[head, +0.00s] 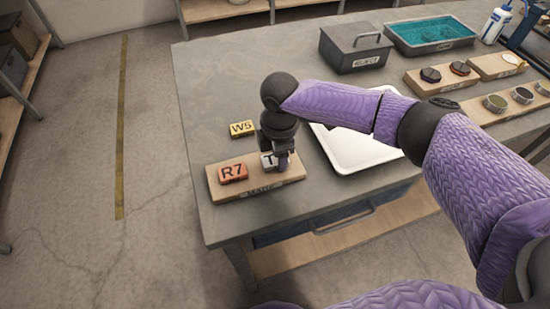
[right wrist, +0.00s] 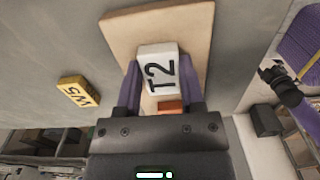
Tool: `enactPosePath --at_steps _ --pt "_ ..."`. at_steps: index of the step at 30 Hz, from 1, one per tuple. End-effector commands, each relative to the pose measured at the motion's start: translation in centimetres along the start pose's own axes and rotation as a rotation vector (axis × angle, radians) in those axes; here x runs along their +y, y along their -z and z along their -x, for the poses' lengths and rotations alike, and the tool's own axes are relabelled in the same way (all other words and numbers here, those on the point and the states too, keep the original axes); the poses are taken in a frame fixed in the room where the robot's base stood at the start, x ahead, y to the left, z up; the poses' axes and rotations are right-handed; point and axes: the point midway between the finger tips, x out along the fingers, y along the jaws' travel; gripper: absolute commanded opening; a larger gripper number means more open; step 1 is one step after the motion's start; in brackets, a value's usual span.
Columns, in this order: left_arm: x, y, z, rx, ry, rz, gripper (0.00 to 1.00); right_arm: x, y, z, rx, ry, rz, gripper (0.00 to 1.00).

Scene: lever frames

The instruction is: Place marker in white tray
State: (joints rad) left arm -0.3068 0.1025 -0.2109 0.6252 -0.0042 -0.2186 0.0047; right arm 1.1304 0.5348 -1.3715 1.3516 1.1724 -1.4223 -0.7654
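The white block marked T2 (right wrist: 158,72) lies on a tan wooden board (head: 283,184). In the head view my right gripper (head: 281,158) hides most of it. In the right wrist view the fingers of my right gripper (right wrist: 160,82) stand on either side of the T2 block. Whether they press on it cannot be told. The white tray (head: 350,153) is on the table just right of my gripper, partly behind my right arm, and looks empty. My left gripper (right wrist: 275,76) shows small and dark at the right of the wrist view; its fingers are unclear.
An orange R7 block (head: 233,172) sits on the same board, left of T2. A yellow W5 block (head: 242,128) lies on the bare grey table behind the board. A dark lidded box (head: 354,50) and a teal-filled tray (head: 428,34) stand farther back.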

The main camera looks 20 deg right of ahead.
Motion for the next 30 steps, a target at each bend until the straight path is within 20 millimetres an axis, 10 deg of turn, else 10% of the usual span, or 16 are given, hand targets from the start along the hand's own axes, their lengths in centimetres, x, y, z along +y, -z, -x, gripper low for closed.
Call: enactPosePath --at_steps 5,13,24,30 --pt "0.0 0.1 0.0 0.001 0.001 0.0 1.0 0.0 0.0 0.0 0.0 0.0 0.0 0.0" --pt "-0.1 0.1 0.2 0.002 0.001 0.0 1.0 0.0 0.0 0.4 0.001 -0.001 0.0 0.0" --pt "-0.3 0.6 3.1 0.009 0.006 -0.002 1.0 0.1 0.0 9.2 0.002 -0.003 0.0 0.0" --pt "-0.2 0.6 3.3 0.008 0.005 0.0 1.0 0.0 0.0 10.1 0.001 0.0 0.006 0.0"
